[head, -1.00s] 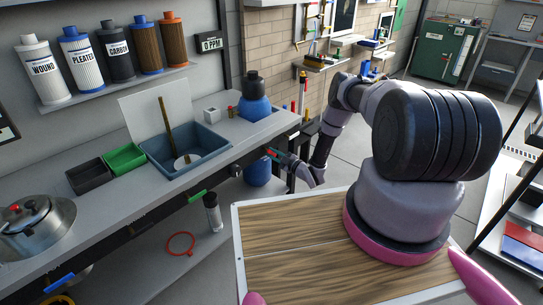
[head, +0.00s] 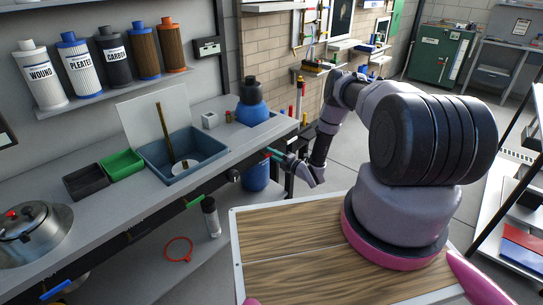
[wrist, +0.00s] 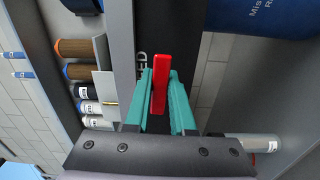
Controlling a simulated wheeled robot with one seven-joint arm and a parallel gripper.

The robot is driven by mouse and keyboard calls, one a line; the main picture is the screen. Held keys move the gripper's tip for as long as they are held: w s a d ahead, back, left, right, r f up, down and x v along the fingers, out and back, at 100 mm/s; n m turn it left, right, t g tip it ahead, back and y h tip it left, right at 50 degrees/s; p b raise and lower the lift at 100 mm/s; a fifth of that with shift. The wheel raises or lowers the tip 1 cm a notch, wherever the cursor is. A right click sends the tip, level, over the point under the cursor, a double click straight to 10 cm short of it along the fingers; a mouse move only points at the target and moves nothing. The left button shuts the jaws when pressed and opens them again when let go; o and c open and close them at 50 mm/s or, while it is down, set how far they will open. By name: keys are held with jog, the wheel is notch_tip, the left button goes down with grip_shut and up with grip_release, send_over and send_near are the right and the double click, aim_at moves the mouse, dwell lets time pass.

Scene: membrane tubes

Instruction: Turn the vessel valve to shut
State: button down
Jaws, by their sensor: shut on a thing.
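The vessel valve's red lever (wrist: 159,92) shows in the wrist view between the two teal fingers of my gripper (wrist: 158,98). The fingers are shut on it, and it points lengthwise between them. Dark panel behind it carries partly hidden letters ending in "ED" (wrist: 141,66). In the head view my gripper (head: 274,153) is at the bench's front edge, near the blue vessel (head: 253,112) with a black cap. The lever cannot be made out in the head view. The valve body is hidden.
The grey bench (head: 95,220) runs along the left, with a blue basin (head: 205,165), a green tray (head: 122,164) and a steel pot (head: 33,232). Labelled filter cartridges stand on a shelf (head: 110,95) above. My arm reaches across open floor right of the bench.

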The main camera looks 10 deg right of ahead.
jog(key=shift+s+n, duration=0.1)
jog(key=shift+n, duration=0.3)
jog(key=c, duration=0.8)
grip_release()
jog(key=shift+o, duration=0.2)
